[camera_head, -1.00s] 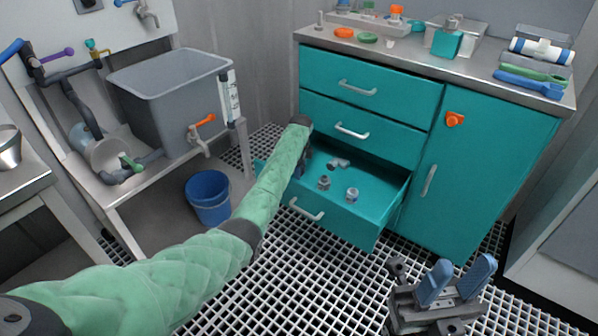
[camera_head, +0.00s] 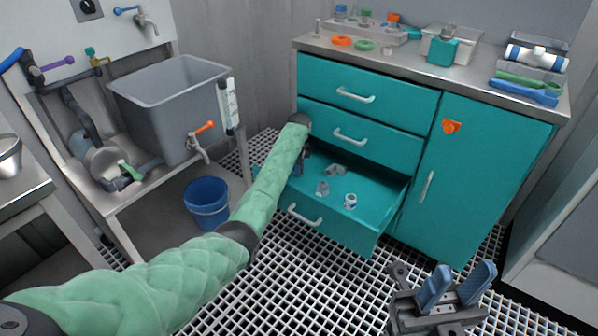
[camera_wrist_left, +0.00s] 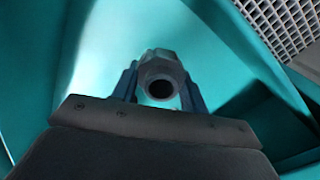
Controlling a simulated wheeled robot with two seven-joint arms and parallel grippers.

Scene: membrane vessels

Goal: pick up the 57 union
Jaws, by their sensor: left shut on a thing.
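The 57 union (camera_wrist_left: 160,82), a grey fitting with a round dark opening, is between the fingers of my left gripper (camera_wrist_left: 160,92) in the left wrist view. The gripper is shut on it. In the head view my left gripper (camera_head: 301,161) is inside the open bottom drawer (camera_head: 350,235), mostly behind my green-sleeved arm. The held union is hidden there. My right gripper (camera_head: 460,285) is open and empty, in front of the cabinet at lower right.
Grey fittings lie in the drawer: an upright one (camera_head: 322,188), an elbow-like one (camera_head: 336,170) and a white-banded one (camera_head: 350,201). The closed drawer above (camera_head: 385,142) overhangs the rear. A blue bucket (camera_head: 207,203) stands left on the grated floor.

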